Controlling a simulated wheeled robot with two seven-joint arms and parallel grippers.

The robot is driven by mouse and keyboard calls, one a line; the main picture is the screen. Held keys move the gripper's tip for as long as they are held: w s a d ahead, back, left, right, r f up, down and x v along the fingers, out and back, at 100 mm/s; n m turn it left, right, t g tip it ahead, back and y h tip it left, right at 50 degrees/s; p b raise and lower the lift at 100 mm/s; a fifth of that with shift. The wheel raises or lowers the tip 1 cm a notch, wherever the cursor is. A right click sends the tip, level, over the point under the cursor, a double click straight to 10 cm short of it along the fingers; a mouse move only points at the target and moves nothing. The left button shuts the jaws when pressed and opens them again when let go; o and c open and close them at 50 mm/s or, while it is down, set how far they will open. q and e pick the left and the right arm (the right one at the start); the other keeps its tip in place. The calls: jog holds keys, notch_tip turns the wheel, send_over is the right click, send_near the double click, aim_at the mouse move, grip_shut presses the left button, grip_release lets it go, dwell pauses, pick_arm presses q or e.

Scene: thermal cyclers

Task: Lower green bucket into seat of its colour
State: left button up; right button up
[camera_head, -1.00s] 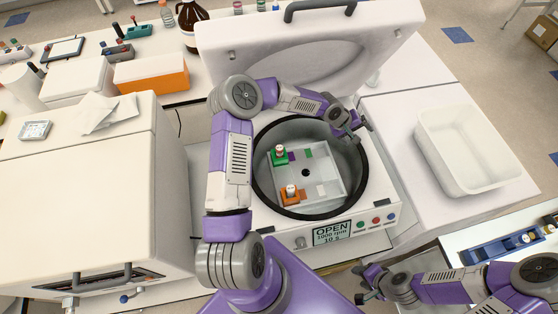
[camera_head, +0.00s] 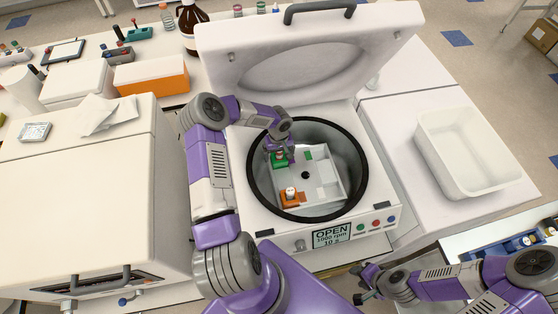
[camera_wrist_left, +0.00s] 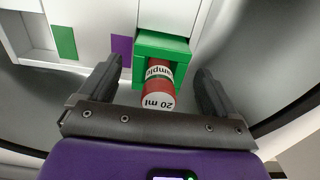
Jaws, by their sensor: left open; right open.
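The green bucket (camera_head: 280,162) sits at the upper-left corner of the white rotor (camera_head: 318,172) inside the open centrifuge. In the left wrist view the green bucket (camera_wrist_left: 172,45) holds a red-and-white tube marked 20 ml (camera_wrist_left: 159,86). A purple patch (camera_wrist_left: 122,48) is beside it, and a green patch (camera_wrist_left: 64,42) lies farther left; the green patch (camera_head: 309,156) also shows in the head view. My left gripper (camera_head: 279,153) is open over the bucket, its fingers on either side of the tube (camera_wrist_left: 157,72). My right gripper (camera_head: 363,283) is open, outside the centrifuge at the lower right.
An orange bucket (camera_head: 291,197) with a white-capped tube sits at the rotor's lower left. The dark bowl rim (camera_head: 364,165) surrounds the rotor, and the raised lid (camera_head: 310,60) stands behind. The display reads OPEN. An empty white bin (camera_head: 468,155) stands at right.

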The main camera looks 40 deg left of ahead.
pick_arm(q)
jog(key=shift+f, duration=0.55)
jog(key=c, duration=1.4)
jog(key=shift+r, duration=0.1)
